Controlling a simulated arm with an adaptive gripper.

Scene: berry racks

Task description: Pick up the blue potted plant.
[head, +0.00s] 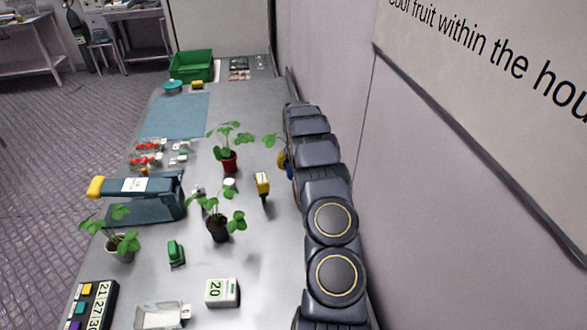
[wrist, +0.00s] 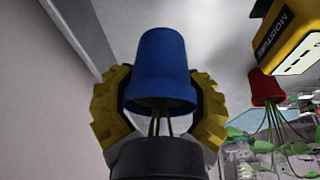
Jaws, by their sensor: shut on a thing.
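The blue potted plant has a blue pot (wrist: 161,62) with thin stems. In the wrist view it appears upside down, stems toward the camera. My gripper (wrist: 160,92) has yellow ridged fingers on both sides of the pot, shut on it. In the head view my gripper (head: 284,159) is mostly hidden behind my arm, near the wall side of the table. I cannot tell whether the pot touches the table.
A red potted plant (head: 230,164) stands left of my gripper; black (head: 218,232) and white (head: 124,250) potted plants stand nearer. A yellow moisture meter (head: 262,184) is close by. The wall runs along the right. A green crate (head: 192,66) sits at the far end.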

